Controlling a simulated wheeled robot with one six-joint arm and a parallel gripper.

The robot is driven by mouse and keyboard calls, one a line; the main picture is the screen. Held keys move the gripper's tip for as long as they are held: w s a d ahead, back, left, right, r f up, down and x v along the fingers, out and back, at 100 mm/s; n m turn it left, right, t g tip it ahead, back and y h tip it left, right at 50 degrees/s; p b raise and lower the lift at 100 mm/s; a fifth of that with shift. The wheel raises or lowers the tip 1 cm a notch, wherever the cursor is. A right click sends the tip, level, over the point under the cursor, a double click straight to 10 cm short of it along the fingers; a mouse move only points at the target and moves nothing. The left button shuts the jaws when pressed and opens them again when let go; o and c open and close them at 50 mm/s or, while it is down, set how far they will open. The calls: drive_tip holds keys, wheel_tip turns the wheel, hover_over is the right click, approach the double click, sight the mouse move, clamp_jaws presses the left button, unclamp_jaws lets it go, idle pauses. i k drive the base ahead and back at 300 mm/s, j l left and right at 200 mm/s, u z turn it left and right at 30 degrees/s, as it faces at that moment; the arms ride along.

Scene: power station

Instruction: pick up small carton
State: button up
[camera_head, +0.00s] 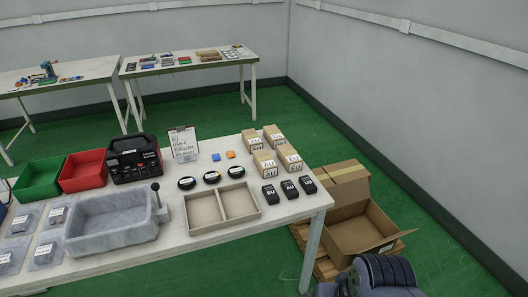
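Several small brown cartons stand together at the right back of the near table. One small carton (250,140) is at the back left and another small carton (274,137) is at the back right. In front of them are a small carton (264,164) and a small carton (289,158). They bear white labels with dark letters, AU or EU on some. They stand apart from my arm. A dark grey part of my arm shows at the bottom right, over the floor; the fingertips of my gripper are not visible.
The near table (300,208) also holds a divided tray (222,222), black EU, AU and US blocks (289,189), round black discs (211,177), a grey basin (110,222) and a black machine (134,158).

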sight(267, 167)
drive_tip(key=i+j+u, duration=0.3)
drive_tip(key=i, duration=0.3)
drive_tip(key=i+u, duration=0.25)
drive_tip(key=i, duration=0.3)
